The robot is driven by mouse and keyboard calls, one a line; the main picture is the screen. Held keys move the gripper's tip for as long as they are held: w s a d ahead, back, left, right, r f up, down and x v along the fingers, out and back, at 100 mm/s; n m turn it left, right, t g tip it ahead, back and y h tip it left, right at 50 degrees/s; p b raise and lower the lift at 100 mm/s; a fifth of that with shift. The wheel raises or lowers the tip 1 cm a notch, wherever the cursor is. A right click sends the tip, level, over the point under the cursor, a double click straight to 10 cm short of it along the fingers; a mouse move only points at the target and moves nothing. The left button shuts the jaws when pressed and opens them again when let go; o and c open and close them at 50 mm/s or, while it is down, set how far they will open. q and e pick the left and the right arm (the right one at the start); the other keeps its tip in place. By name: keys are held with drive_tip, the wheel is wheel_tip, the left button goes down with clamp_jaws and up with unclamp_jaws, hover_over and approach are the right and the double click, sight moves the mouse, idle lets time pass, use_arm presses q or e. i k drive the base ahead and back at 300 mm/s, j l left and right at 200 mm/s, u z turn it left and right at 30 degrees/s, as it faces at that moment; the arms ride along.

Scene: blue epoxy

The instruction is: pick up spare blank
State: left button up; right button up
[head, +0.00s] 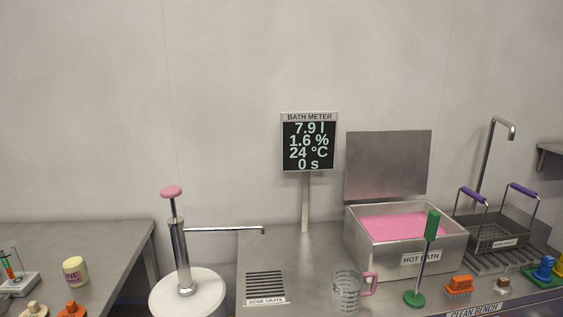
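Neither of my grippers is in the head view. I cannot tell which thing is the spare blank; no readable label names one. Small pieces stand at the lower edges. On the left table are a beige knobbed piece (35,309) and an orange knobbed piece (71,310), both cut by the bottom edge. On the right bench are an orange brush-like piece (459,286), a beige-topped metal piece (502,286) and a blue piece (544,267) on a green tray (534,279).
A hot bath (405,255) with pink liquid has its lid raised. A green-handled rod (422,257), clear jug (347,291), dose grate (265,286) and pump (181,256) stand nearby. A wire basket (501,229) sits at right. A yellow jar (75,270) stands left.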

sight(502, 285)
drive_tip(key=z, duration=1.6)
drive_tip(key=u, duration=0.7)
drive_tip(key=i+l+u, duration=0.15)
drive_tip(key=u, duration=0.25)
drive_tip(key=i+l+u, duration=0.1)
drive_tip(key=l+u, duration=0.35)
drive_tip(key=i+l+u, duration=0.1)
drive_tip(key=l+u, duration=0.15)
drive_tip(key=u, duration=0.15)
drive_tip(key=l+u, duration=0.5)
drive_tip(key=l, duration=0.5)
drive_tip(key=k+l+u, duration=0.1)
drive_tip(key=l, duration=1.05)
drive_tip(key=k+l+u, duration=0.15)
drive_tip(key=l, duration=0.4)
drive_tip(key=k+l+u, duration=0.1)
drive_tip(key=l, duration=0.45)
